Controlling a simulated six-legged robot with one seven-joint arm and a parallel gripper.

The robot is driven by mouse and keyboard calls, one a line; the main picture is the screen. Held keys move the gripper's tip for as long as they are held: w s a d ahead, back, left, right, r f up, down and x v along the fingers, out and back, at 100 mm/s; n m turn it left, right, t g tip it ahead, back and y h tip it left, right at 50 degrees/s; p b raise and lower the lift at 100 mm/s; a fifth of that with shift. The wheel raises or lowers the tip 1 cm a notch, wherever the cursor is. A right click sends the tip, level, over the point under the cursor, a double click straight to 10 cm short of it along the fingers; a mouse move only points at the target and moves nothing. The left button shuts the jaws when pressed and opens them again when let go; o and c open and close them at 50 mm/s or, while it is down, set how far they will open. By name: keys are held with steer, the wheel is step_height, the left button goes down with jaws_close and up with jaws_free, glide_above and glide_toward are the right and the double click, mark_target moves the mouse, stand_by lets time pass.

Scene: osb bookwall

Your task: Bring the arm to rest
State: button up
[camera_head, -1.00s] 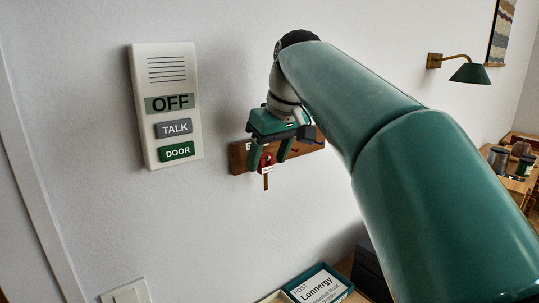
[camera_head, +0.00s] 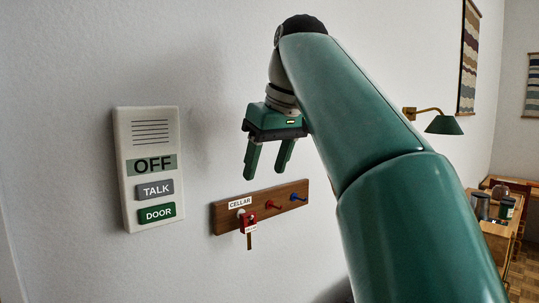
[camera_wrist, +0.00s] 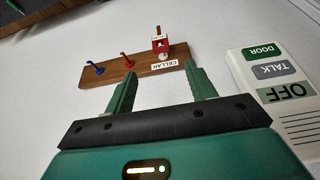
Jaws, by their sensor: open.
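My gripper (camera_head: 268,160) is open and empty, with its two green fingers apart and pointing down, above the wooden key rack in the head view. In the wrist view my gripper (camera_wrist: 162,85) also shows nothing between its fingers. The wooden key rack (camera_head: 224,217) on the white wall has a "CELLAR" label and red and blue pegs. A red key tag (camera_head: 248,221) with a key below it hangs at the rack's labelled end. The rack (camera_wrist: 113,76) and the tag (camera_wrist: 160,44) appear upside down in the wrist view.
A white intercom panel (camera_head: 149,192) reading OFF, with TALK and DOOR buttons, is on the wall left of the rack; it also shows in the wrist view (camera_wrist: 290,70). A green wall lamp (camera_head: 444,125) and a wooden desk with jars (camera_head: 480,206) stand at right.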

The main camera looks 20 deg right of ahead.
steer(key=s+f+m, duration=0.1)
steer(key=s+f, duration=0.5)
steer(key=f, duration=0.5)
steer(key=s+a+f+m+t+h, duration=0.1)
steer(key=s+f, duration=0.5)
steer(key=f, duration=0.6)
steer(key=s+f+m, duration=0.2)
steer(key=s+f, duration=0.3)
steer(key=f, duration=0.7)
steer(key=shift+s+a+m+t+h, duration=0.25)
steer(key=shift+s+m+t+h, duration=0.05)
steer(key=shift+s, duration=0.1)
steer(key=shift+f, duration=0.1)
